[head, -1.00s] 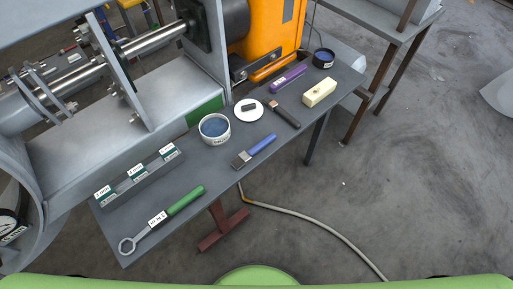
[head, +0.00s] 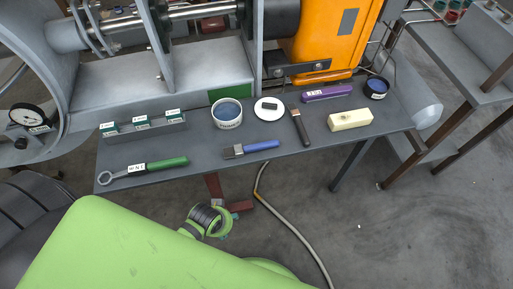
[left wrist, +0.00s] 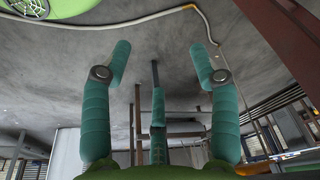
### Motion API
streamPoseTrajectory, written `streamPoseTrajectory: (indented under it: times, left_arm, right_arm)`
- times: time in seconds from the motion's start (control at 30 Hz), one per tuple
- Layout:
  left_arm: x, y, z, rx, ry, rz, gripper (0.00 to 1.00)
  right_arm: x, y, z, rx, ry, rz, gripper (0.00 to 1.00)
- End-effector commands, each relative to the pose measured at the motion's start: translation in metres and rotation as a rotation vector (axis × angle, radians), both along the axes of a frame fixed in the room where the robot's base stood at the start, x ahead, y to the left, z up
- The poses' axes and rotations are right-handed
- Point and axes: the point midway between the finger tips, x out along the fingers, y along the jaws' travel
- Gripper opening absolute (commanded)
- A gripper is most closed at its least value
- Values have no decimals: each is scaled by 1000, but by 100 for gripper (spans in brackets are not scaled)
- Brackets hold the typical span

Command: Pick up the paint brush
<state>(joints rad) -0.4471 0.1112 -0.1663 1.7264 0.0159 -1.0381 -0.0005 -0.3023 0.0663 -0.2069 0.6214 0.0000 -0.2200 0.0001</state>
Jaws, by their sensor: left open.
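A brush-like tool with a blue handle (head: 262,146) lies flat on the grey bench, its metal and dark end to the left. A second tool with a dark handle (head: 303,133) and brownish end lies to its right. I cannot tell for sure which is the paint brush; both lie free. My left arm reaches in low in front of the bench, its wrist below the blue-handled tool in the head view. My left gripper (left wrist: 160,48) shows teal fingers spread apart, with nothing between them. The right gripper is not in view.
On the bench (head: 205,158) are a green-handled ring wrench (head: 150,166), a labelled grey block (head: 143,126), a blue-filled tin (head: 227,113), a white disc (head: 268,108), a purple tool (head: 327,91), a cream block (head: 350,120) and a dark tin (head: 376,88). Machinery stands behind; a hose (head: 290,232) lies on the floor.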

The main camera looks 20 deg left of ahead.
Motion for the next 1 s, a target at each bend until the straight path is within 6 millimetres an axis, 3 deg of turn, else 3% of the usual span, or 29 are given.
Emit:
streamPoseTrajectory:
  times: [0.1,0.27,0.4,0.6,0.8,0.9,1.0]
  left_arm:
    - [20,-10,41,-19,-33,-18,61]
    - [43,-31,96,-63,-73,-73,61]
    - [69,-69,149,-131,-117,-206,61]
    - [91,-113,183,-184,-128,-410,61]
    - [112,-142,198,-174,-94,-633,61]
    - [126,-144,201,-133,-51,-739,61]
    - [145,-133,203,-75,8,-811,61]
  right_arm:
    - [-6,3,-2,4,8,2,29]
    - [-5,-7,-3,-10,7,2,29]
    - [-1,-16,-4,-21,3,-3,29]
    - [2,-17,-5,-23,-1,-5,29]
    - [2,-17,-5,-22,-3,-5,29]
    - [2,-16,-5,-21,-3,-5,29]
    - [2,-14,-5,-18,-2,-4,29]
